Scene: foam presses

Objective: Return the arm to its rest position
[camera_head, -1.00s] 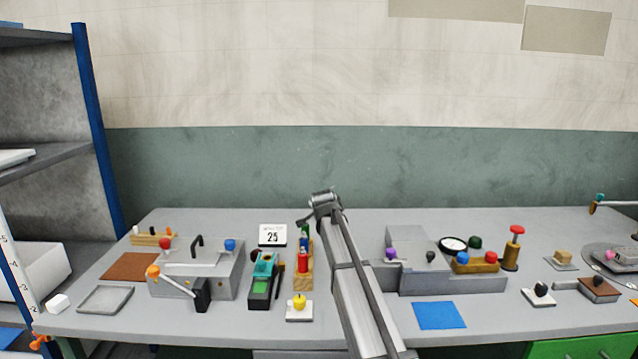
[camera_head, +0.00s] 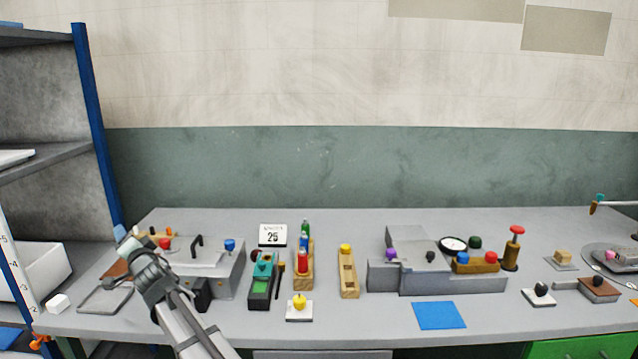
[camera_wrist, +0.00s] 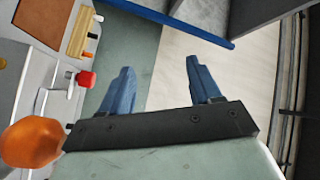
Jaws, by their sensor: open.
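My arm reaches in from the bottom of the head view, and my gripper (camera_head: 125,240) is at the left, in front of the left grey press (camera_head: 215,270) and the brown mat (camera_head: 116,268). In the wrist view my gripper (camera_wrist: 155,85) has its two blue fingers spread wide with nothing between them. Beyond the fingers are the green lower wall and pale upper wall. An orange knob (camera_wrist: 32,142) and a red knob (camera_wrist: 86,79) show close by on the left of the wrist view. My arm hides the press's lever and part of its front.
A shelf with a blue post (camera_head: 97,130) stands at the left, near my gripper. A wooden block with a yellow knob (camera_head: 348,272), a blue mat (camera_head: 440,315) and a second press (camera_head: 430,272) are to the right. Bare table lies between several items.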

